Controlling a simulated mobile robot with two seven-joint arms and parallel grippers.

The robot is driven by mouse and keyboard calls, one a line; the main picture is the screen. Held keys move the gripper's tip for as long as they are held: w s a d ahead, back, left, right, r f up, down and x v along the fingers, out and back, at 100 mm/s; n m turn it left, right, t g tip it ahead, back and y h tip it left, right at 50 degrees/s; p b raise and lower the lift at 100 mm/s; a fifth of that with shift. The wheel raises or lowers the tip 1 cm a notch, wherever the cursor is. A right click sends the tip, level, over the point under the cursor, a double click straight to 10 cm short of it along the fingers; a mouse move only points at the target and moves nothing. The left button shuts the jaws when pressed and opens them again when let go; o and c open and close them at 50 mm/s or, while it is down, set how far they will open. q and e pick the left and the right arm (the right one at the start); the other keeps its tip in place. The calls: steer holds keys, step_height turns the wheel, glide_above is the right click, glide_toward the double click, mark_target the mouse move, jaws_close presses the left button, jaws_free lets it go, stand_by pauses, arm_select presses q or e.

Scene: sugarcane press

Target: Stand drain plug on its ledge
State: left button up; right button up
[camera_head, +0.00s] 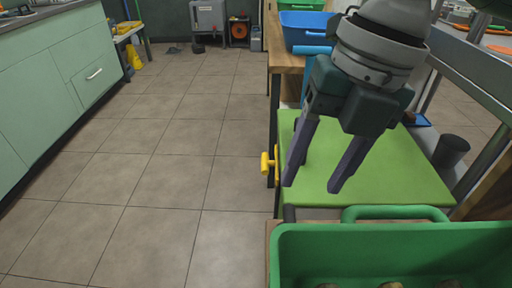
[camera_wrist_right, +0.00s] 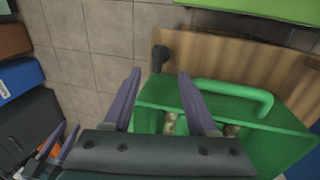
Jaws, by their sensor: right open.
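A small black piece, which looks like the drain plug (camera_head: 289,213), is at the left edge of the wooden top beside the green crate (camera_head: 395,237). It also shows in the right wrist view (camera_wrist_right: 160,57), beyond my fingers. I cannot tell whether it stands or lies. My right gripper (camera_head: 312,186) is open and empty, fingers pointing down over the green board (camera_head: 400,185). In the right wrist view its fingers (camera_wrist_right: 158,88) are spread, the right one overlapping the crate. Purple fingers at the lower left of that view look like my left gripper (camera_wrist_right: 62,137); its opening is unclear.
A yellow handle (camera_head: 268,163) sticks out at the board's left edge. A dark cup (camera_head: 450,151) stands right of the board. A blue bin (camera_head: 304,31) is behind my right arm. Several round items lie in the crate. The floor on the left is clear.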

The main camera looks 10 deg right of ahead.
mark_target(292, 216)
steer(key=f+b, duration=0.1)
steer(key=f, duration=0.1)
steer(key=a+f, duration=0.1)
steer(key=f, duration=0.2)
steer(key=a+f+b, duration=0.1)
steer(key=f, duration=0.2)
steer(key=shift+w+b, duration=0.15)
steer(key=shift+b, duration=0.15)
steer(key=shift+d+r, duration=0.1)
steer(key=shift+c, duration=0.2)
jaws_close()
